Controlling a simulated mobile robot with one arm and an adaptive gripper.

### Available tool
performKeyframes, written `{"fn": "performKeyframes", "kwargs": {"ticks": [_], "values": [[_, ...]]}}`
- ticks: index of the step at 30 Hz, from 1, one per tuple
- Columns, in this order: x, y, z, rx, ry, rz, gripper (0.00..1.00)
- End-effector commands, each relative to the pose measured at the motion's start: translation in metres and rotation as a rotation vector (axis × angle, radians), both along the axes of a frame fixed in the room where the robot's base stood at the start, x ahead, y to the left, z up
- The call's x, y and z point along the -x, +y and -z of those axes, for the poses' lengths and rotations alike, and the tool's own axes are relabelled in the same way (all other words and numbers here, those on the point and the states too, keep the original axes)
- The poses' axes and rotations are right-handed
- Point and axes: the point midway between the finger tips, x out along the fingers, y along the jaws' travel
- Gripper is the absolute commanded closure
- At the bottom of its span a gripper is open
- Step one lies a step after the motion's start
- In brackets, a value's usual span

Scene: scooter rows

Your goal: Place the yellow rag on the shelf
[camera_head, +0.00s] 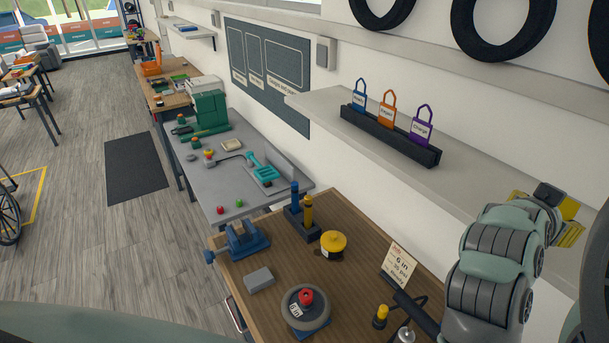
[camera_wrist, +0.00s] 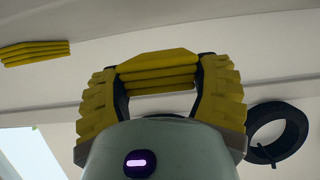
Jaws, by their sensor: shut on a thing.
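My gripper (camera_wrist: 160,84) is shut on a folded yellow rag (camera_wrist: 155,66), which spans between its two yellow ridged fingers in the wrist view. In the head view my gripper (camera_head: 556,212) is at the far right, by the long pale wall shelf (camera_head: 462,182). The yellow parts there are partly hidden by my arm, and I cannot tell rag from fingers. I cannot tell whether the rag touches the shelf. Another yellow folded-looking piece (camera_wrist: 35,53) shows at the upper left of the wrist view, apart from my gripper.
A black rack (camera_head: 390,137) with blue, orange and purple padlock-shaped tags stands on the shelf. Black tires (camera_head: 508,28) hang above. Below, a wooden bench (camera_head: 350,285) holds a blue vise (camera_head: 243,240), a yellow spool (camera_head: 333,243) and a card (camera_head: 399,262).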

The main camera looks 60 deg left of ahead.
Motion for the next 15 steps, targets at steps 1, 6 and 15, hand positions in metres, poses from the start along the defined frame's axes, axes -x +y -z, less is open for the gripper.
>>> {"fn": "performKeyframes", "kwargs": {"ticks": [1,6,15], "values": [[-0.004,0.008,0.006,-0.003,-0.01,-0.006,0.63],[-0.015,0.025,0.009,-0.001,-0.007,-0.007,0.63],[-0.034,0.053,0.0,0.001,0.004,-0.003,0.63]]}}
